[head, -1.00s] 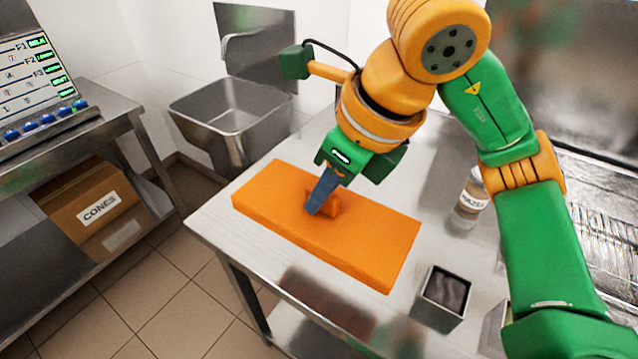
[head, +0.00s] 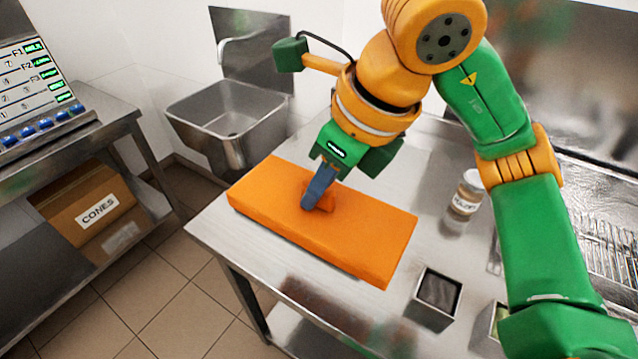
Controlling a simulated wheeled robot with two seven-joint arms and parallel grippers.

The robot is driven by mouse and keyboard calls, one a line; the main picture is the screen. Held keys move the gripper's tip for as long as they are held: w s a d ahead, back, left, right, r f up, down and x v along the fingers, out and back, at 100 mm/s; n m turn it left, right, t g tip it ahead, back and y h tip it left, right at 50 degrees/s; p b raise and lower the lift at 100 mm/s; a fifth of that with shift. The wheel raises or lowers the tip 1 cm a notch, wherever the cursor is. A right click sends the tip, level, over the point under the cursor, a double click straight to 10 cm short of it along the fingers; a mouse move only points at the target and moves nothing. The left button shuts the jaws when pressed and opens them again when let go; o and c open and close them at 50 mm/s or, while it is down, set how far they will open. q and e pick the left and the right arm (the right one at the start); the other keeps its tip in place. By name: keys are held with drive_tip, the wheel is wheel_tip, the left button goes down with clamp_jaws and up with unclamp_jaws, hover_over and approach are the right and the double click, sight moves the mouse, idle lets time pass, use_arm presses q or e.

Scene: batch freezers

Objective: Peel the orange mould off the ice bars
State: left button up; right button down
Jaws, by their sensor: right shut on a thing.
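The orange mould (head: 352,234) is a flat slab lying on the steel table (head: 222,230), with a small raised tab at its middle. My right gripper (head: 312,205) points down onto that tab and is shut on it. The gripper's blue-grey fingers hide part of the tab. The ice bars are not visible; the mould hides whatever is under it. My left gripper does not show.
A jar (head: 466,195) stands right of the mould, and a square metal container (head: 435,298) stands at the table's front right. A sink (head: 230,115) is behind left. A cardboard box (head: 95,210) sits on a shelf at left.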

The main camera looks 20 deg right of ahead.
drive_tip(key=shift+r+p, duration=2.6)
drive_tip(key=shift+r, duration=0.45)
drive_tip(key=shift+f, duration=0.1)
